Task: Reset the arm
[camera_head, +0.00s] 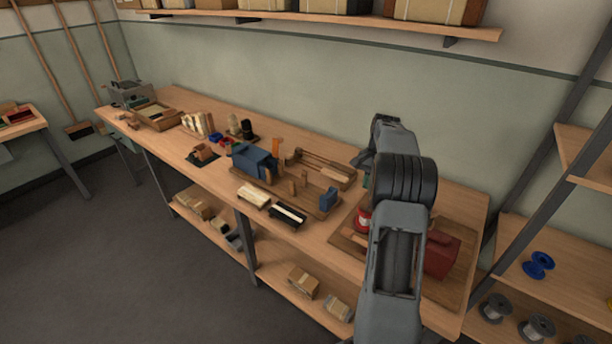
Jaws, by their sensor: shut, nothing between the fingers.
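My arm (396,225) rises from the bottom of the head view, bent at a dark ribbed joint above the right part of the workbench (310,236). My gripper (362,161) shows only in part at the arm's far end, as a small dark piece to the left of the upper link. It is shut and holds nothing. Its fingertips are not clearly visible, and the arm hides part of the bench behind it.
A blue block-shaped device (253,161) stands mid-bench on a wooden board. A red box (441,254) and a red spool (363,219) sit close around my arm. A wall shelf (320,24) runs above; a rack with spools (538,264) stands at right. Floor at left is clear.

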